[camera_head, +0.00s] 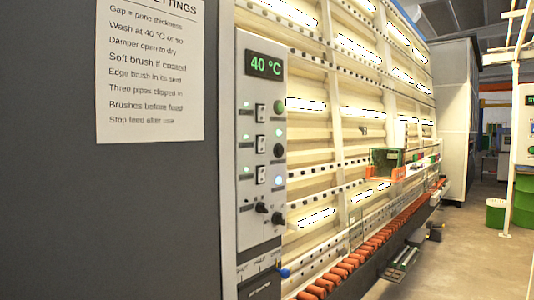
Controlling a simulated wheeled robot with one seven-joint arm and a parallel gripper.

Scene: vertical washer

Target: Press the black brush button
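A pale control panel (261,160) stands upright on the washer's near end, left of the middle of the head view. A round black button (279,150) is on its right side, below a round green button (280,107). The small labels cannot be read, so I cannot tell for certain which control is marked as the brush. Two black knobs sit lower, one at left (262,207) and one at right (278,218). Several small indicator lights glow greenish. My gripper is not in view, and nothing covers the panel.
A green display (265,65) reads 40 °C. A dark wall with a white notice sheet (150,70) fills the left. The washer's slatted frame (350,120) and orange rollers (370,235) run back to the right. Open floor (470,245) and green bins (524,200) lie at right.

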